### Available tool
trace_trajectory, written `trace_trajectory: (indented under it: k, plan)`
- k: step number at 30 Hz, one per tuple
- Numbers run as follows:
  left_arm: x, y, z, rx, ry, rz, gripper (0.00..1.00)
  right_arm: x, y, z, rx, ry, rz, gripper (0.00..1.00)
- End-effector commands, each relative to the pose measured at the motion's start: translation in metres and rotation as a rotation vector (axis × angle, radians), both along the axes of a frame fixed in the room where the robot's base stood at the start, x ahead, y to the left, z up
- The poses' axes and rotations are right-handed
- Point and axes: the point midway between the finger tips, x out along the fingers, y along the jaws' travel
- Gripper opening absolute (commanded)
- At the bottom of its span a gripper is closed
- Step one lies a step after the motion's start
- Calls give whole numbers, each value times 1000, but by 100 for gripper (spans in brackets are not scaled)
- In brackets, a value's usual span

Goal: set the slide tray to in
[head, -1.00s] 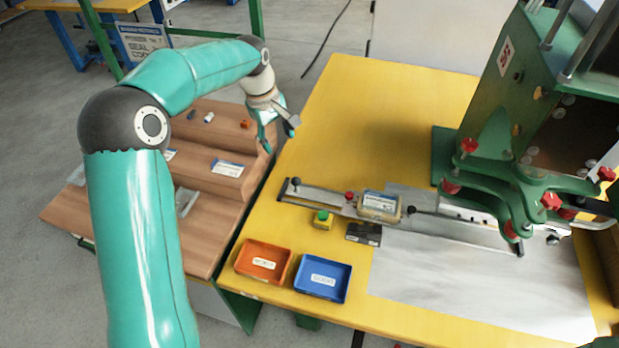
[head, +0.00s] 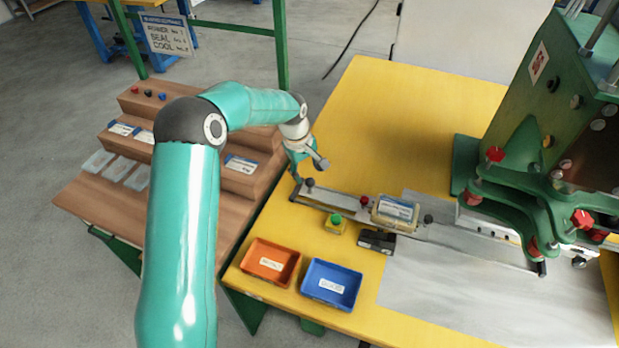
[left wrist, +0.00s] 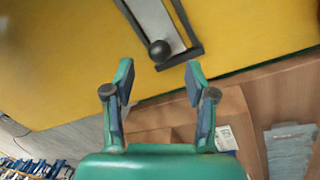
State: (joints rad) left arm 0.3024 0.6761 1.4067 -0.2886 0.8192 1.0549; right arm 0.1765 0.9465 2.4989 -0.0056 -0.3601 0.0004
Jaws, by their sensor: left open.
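The slide tray (head: 395,210) sits on a long grey rail (head: 345,200) on the yellow table. It carries a clear container with a label and lies outside the green machine, to its left. A black ball knob (head: 310,183) stands at the rail's left end. My left gripper (head: 308,170) is open and empty, just above and beside that knob. In the left wrist view the knob (left wrist: 160,50) shows beyond the two spread fingers (left wrist: 158,80), apart from them. Another dark knob (head: 428,218) stands right of the tray. My right gripper is not in view.
The green machine (head: 530,120) with red knobs stands at the right. A green button box (head: 336,223), a black box (head: 376,241), an orange bin (head: 270,262) and a blue bin (head: 331,285) lie in front of the rail. The yellow table behind the rail is clear.

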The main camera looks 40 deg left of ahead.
Motion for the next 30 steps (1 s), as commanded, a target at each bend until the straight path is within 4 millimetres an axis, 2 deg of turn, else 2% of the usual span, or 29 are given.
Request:
trace_trajectory:
  k: [3, 9, 21, 30]
  plan:
    - [4, -2, -21, -1, 3, 0, 56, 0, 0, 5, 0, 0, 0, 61]
    - [8, -3, -42, 1, 0, 0, 56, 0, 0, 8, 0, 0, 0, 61]
    - [10, -3, -49, 1, -1, -1, 55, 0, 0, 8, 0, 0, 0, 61]
    - [10, -4, -48, 1, -1, -1, 4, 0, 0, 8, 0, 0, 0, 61]
